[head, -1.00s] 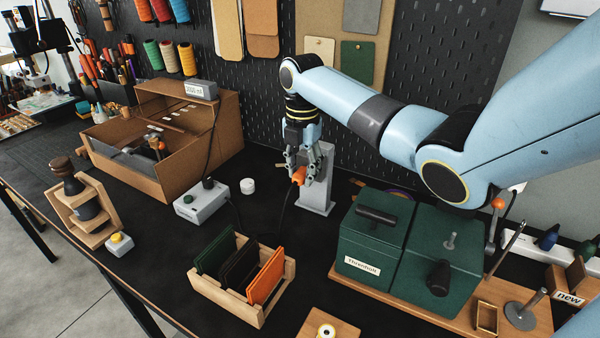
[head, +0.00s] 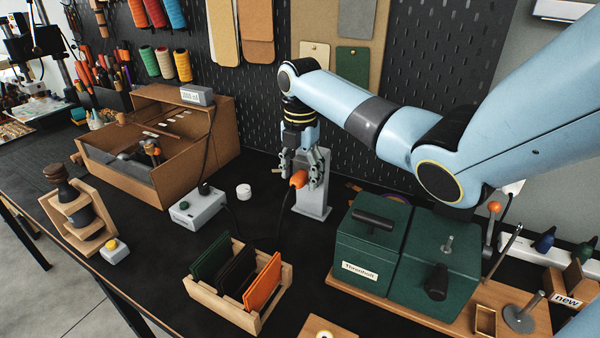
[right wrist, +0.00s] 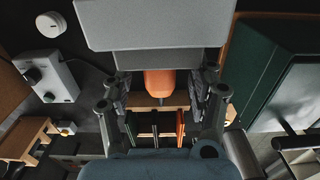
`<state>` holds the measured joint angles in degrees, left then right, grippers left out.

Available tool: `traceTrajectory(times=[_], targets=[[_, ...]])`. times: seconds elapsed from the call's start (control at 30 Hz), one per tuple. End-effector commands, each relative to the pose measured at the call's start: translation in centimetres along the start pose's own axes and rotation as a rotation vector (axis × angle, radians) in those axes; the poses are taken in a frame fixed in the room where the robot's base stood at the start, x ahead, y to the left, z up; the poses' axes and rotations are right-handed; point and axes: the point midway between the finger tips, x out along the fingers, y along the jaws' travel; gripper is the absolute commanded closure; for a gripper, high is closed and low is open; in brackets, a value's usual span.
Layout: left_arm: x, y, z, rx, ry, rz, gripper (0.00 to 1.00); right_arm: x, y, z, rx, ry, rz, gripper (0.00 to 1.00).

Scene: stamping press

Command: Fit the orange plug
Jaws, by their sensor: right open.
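The orange plug (head: 298,180) is at the front of the grey upright stand (head: 315,201), with a dark cable running down from its area. Whether it is fully seated there is hidden. My right gripper (head: 300,167) is open, its fingers spread on either side of the plug. In the right wrist view the plug (right wrist: 160,82) shows between the parted fingers (right wrist: 161,95), with gaps on both sides, below a grey block (right wrist: 155,25) that fills the top. My left gripper is not in view.
A grey control box with a knob (head: 197,208) and a white disc (head: 243,190) lie left of the stand. A wooden rack (head: 222,303) holds coloured panels in front. Green machine boxes (head: 372,240) stand close on the right. A cardboard box (head: 130,172) is at back left.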

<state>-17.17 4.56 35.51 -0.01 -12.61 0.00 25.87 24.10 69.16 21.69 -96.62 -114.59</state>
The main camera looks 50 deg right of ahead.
Motion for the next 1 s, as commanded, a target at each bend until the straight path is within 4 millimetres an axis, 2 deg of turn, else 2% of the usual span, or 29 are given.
traceTrajectory(times=[0.17,0.27,0.7,0.83,1.0], targets=[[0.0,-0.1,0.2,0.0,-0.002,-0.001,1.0,-0.2,0.0,0.0,0.0,0.0,0.0,0.41],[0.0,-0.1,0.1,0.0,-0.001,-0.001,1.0,-1.2,0.1,0.0,-0.001,0.0,0.002,0.41],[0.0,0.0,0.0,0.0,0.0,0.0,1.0,-10.2,0.1,0.1,-0.001,-0.001,0.003,0.41],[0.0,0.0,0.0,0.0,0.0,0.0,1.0,-11.5,0.0,0.1,0.0,-0.001,0.001,0.41],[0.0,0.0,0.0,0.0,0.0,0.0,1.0,-12.0,0.0,0.0,0.001,0.0,-0.001,0.41]])
